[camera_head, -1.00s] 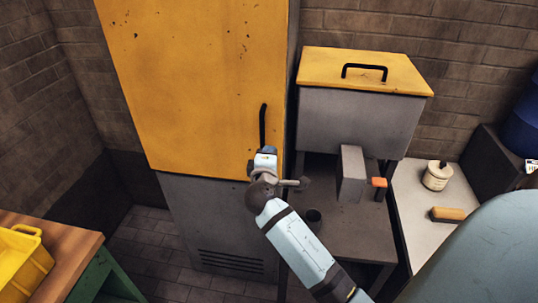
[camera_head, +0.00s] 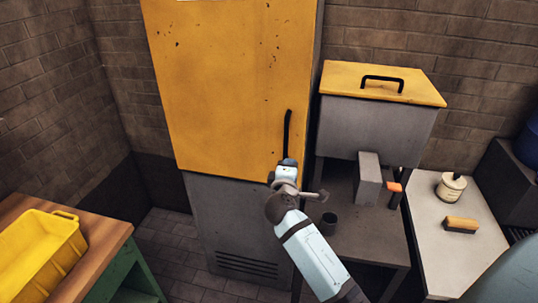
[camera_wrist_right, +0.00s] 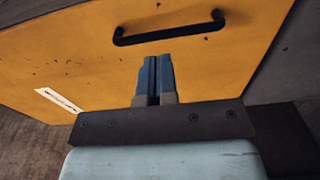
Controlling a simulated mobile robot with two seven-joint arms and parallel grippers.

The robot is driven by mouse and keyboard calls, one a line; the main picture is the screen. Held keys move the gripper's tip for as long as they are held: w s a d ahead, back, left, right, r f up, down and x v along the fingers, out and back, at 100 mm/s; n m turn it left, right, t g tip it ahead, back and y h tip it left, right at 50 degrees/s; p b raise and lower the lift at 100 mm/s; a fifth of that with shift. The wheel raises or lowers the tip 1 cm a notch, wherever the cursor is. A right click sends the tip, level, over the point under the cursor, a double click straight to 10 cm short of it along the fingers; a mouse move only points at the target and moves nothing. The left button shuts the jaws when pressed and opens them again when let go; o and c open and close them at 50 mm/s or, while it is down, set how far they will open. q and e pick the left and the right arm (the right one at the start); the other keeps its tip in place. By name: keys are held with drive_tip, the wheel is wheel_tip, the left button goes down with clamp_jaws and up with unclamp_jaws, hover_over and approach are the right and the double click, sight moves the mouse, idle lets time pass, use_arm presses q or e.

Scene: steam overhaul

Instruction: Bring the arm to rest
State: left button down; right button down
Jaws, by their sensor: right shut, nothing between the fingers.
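My right arm reaches up from the bottom of the head view toward a tall cabinet with a yellow door (camera_head: 232,80). My right gripper (camera_head: 287,163) is in front of the lower part of the door, near the lower end of the black handle (camera_head: 287,130). In the right wrist view its blue fingers (camera_wrist_right: 154,75) are together and empty. The handle shows there beyond the fingertips (camera_wrist_right: 170,33), apart from them. The door looks shut. My left gripper is not in view.
A grey box with a yellow lid (camera_head: 375,122) stands right of the cabinet, above a dark bench (camera_head: 350,240). A pale table (camera_head: 450,255) holds a round tin (camera_head: 451,187) and a brush (camera_head: 461,225). A yellow tray (camera_head: 35,258) sits on a wooden bench (camera_head: 100,245) at left.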

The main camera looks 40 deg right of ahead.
drive_tip(key=s+a+f+y, duration=0.4)
drive_tip(key=a+f, duration=0.1)
drive_tip(key=f, duration=0.2)
drive_tip(key=s+a+f+y, duration=0.4)
drive_tip(key=a+f+y, duration=0.1)
drive_tip(key=f, duration=0.3)
drive_tip(key=s+a+f+m+y, duration=0.3)
drive_tip(key=s+a, duration=0.3)
drive_tip(key=s, duration=0.2)
drive_tip(key=s+a+f+m+g+y+p, duration=0.1)
drive_tip(key=s+a+f+m+y, duration=0.1)
drive_tip(key=s+a+f+y, duration=0.2)
drive_tip(key=s+a+f, duration=0.1)
drive_tip(key=s+a, duration=0.2)
drive_tip(key=s, duration=0.2)
drive_tip(key=shift+s+f+m+g, duration=0.15)
drive_tip(key=shift+m+g, duration=0.15)
drive_tip(key=shift+m, duration=0.1)
